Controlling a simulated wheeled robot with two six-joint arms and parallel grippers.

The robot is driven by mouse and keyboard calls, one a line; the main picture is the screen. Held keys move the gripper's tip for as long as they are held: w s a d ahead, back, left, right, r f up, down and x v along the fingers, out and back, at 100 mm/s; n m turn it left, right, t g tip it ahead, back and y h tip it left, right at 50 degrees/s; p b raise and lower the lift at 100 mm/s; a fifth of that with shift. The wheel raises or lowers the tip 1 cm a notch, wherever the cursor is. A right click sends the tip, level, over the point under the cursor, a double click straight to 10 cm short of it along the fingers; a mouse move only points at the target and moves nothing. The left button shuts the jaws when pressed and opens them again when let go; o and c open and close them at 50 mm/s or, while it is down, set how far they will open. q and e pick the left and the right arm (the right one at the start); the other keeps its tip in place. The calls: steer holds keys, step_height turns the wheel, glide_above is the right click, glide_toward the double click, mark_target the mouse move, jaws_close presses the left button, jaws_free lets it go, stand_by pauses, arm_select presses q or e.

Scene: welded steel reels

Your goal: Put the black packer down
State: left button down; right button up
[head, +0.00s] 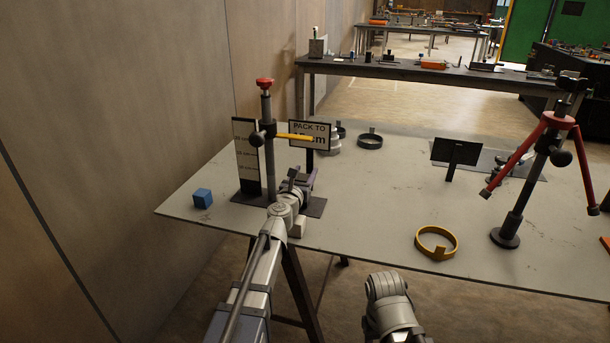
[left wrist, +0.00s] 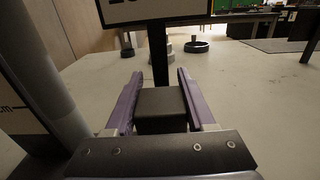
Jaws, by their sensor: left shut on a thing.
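The black packer (left wrist: 162,108) is a dark block between the two purple fingers of my left gripper (left wrist: 160,92) in the left wrist view. The gripper is shut on it. In the head view my left gripper (head: 298,184) is low over the near left part of the table (head: 370,205), beside a steel post (head: 267,150). I cannot tell there whether the packer touches the surface below. Only a link of my right arm shows in the head view; its gripper is out of view.
A sign reading "PACK TO" (head: 310,129) stands just beyond the gripper, and a marked gauge board (head: 246,150) stands to its left. A blue cube (head: 202,198) lies left. A yellow ring (head: 436,243) and a red-legged stand (head: 512,220) are right. The table's middle is clear.

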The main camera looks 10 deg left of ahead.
arm_select(q)
steer(key=shift+f, duration=0.4)
steer(key=shift+c, duration=1.2)
jaws_free()
steer(key=shift+r, duration=0.1)
steer(key=s, duration=1.2)
steer(key=shift+a+r, duration=0.2)
steer(key=shift+r, duration=0.15)
